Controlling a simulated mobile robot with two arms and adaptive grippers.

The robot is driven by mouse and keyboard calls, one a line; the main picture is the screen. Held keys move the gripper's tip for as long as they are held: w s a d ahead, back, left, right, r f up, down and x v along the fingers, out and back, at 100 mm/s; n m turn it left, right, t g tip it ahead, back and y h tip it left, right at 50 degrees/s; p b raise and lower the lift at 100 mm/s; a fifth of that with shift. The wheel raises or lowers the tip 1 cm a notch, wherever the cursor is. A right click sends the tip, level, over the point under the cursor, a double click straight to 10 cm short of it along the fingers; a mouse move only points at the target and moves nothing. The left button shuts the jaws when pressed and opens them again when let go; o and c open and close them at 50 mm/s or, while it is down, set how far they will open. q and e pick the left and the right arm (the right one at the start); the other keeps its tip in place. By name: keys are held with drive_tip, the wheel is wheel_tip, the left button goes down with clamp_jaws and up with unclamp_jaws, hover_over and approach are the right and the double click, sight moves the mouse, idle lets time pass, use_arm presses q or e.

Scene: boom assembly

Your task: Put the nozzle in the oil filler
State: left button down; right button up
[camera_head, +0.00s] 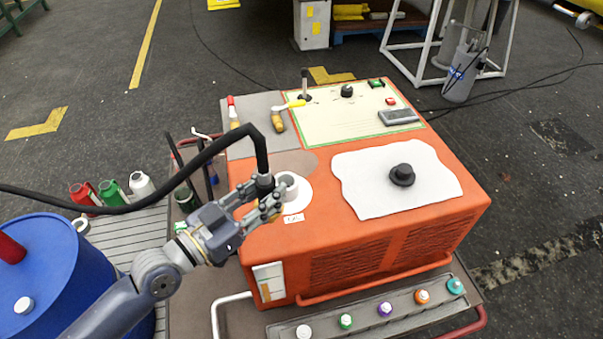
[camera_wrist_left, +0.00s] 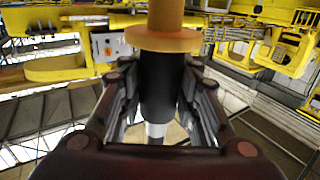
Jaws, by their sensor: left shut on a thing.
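The nozzle (camera_head: 264,183) is dark and sits at the end of a thick black hose (camera_head: 190,165). My left gripper (camera_head: 268,203) is shut around it, just left of the oil filler. In the left wrist view the nozzle's black body (camera_wrist_left: 160,88) stands between my left fingers (camera_wrist_left: 160,100), with a tan flange above. The oil filler (camera_head: 290,184) is a pale round neck on the orange machine, with a small label in front. The nozzle is beside the neck in the head view; its tip is hidden by my fingers. My right gripper is not in view.
The orange machine (camera_head: 420,225) carries a white cloth (camera_head: 355,165) with a black cap (camera_head: 402,175), and a control panel (camera_head: 365,120) behind. A blue drum (camera_head: 65,265) stands at left. Several coloured caps line a front tray (camera_head: 365,320).

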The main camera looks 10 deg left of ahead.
use_arm(q)
drive_tip(key=shift+s+d+r, duration=0.1)
drive_tip(key=shift+d+r, duration=0.05)
drive_tip(key=shift+d, duration=0.15)
drive_tip(key=w+f+b, duration=0.1)
drive_tip(key=w+f, duration=0.1)
drive_tip(key=w, duration=0.6)
drive_tip(key=w+f+b, duration=0.2)
drive_tip(key=w+f, duration=0.1)
drive_tip(key=w, duration=0.5)
drive_tip(key=shift+b, duration=0.3)
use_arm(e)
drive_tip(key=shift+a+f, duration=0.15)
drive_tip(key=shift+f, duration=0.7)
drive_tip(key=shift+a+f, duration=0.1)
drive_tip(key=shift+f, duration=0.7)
use_arm(q)
drive_tip(key=shift+s, duration=0.1)
drive_tip(key=shift+f+b, duration=0.65)
drive_tip(key=shift+b, duration=0.1)
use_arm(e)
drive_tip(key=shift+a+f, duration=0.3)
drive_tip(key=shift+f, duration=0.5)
